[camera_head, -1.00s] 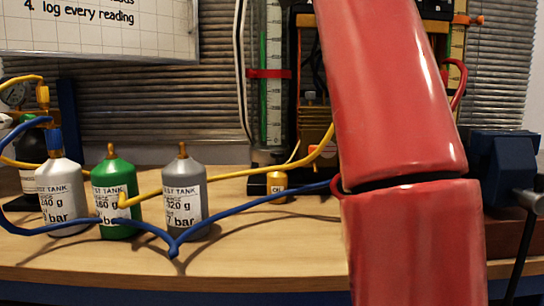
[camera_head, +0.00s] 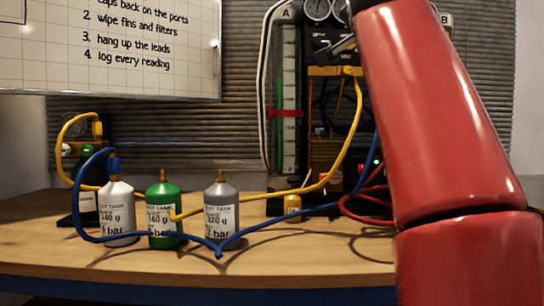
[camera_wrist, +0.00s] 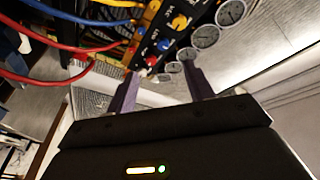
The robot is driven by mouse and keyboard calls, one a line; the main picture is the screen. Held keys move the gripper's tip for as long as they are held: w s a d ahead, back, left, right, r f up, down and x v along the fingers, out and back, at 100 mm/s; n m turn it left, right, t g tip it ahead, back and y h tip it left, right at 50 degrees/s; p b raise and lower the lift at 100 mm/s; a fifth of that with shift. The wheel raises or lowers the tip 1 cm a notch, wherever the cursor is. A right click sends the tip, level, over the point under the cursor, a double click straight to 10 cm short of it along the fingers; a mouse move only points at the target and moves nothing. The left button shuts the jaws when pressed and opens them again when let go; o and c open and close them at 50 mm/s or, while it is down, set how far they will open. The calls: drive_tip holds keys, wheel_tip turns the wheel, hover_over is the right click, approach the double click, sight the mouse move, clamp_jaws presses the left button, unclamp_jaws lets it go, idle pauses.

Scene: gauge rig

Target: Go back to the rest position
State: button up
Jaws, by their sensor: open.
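My gripper (camera_wrist: 163,85) shows in the wrist view with its two dark fingers apart and nothing between them. Beyond the fingertips are the rig's round gauges (camera_wrist: 205,37) and a dark panel with coloured ports (camera_wrist: 157,38). I cannot tell how far the fingertips are from the panel. In the head view my gripper is out of the picture. My red arm fills the right side there and hides part of the gauge rig (camera_head: 335,72) behind it.
A white tank (camera_head: 118,215), a green tank (camera_head: 163,222) and a grey tank (camera_head: 221,212) stand on the wooden bench (camera_head: 200,266). A blue hose (camera_head: 290,212) and a yellow hose (camera_head: 265,196) run across them. Red leads (camera_wrist: 55,78) hang left in the wrist view.

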drive_tip(key=d+f+n+g+y+p, duration=0.25)
drive_tip(key=d+f, duration=0.25)
drive_tip(key=f, duration=0.4)
drive_tip(key=d+f+n+g+y+p, duration=0.1)
drive_tip(key=d+f+g, duration=0.25)
drive_tip(key=f, duration=0.55)
drive_tip(key=s+a+f+n+g+p, duration=0.1)
drive_tip(key=s+a+f+n+g, duration=0.1)
drive_tip(key=s+f, duration=0.5)
drive_tip(key=s+a+f+n+g+y+p, duration=0.1)
drive_tip(key=s+a+f+n, duration=0.3)
drive_tip(key=f, duration=1.2)
drive_tip(key=s+a+f+n+g+y+p, duration=0.1)
drive_tip(key=s+a+f+n+g, duration=0.2)
drive_tip(key=s+f, duration=0.9)
drive_tip(key=shift+s+a+g, duration=0.25)
drive_tip(key=shift+a+g, duration=0.35)
drive_tip(key=shift+a, duration=0.45)
